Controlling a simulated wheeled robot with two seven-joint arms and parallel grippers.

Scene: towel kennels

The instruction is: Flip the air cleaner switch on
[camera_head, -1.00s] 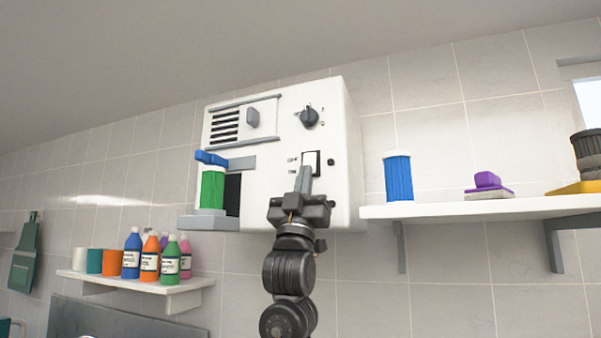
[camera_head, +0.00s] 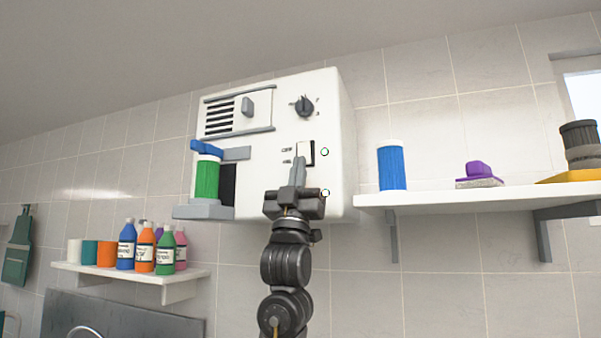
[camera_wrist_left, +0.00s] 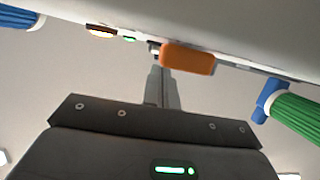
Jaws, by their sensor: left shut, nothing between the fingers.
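The air cleaner (camera_head: 272,160) is a white box on the tiled wall. Its switch (camera_head: 307,150) is a small rocker in a dark frame, right of printed labels, below a black dial (camera_head: 304,106). My left gripper (camera_head: 300,161) is shut and empty. It points up, with its fingertips at the lower left part of the switch and partly hiding it; contact cannot be told. In the left wrist view the shut fingers (camera_wrist_left: 161,78) reach toward the panel beside an orange block. My right gripper is out of view.
A green canister (camera_head: 207,178) stands on a ledge at the box's left. A shelf (camera_head: 470,197) at right holds a blue canister (camera_head: 392,168), a purple-topped brush and dark discs. Several bottles stand on a lower left shelf (camera_head: 130,277).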

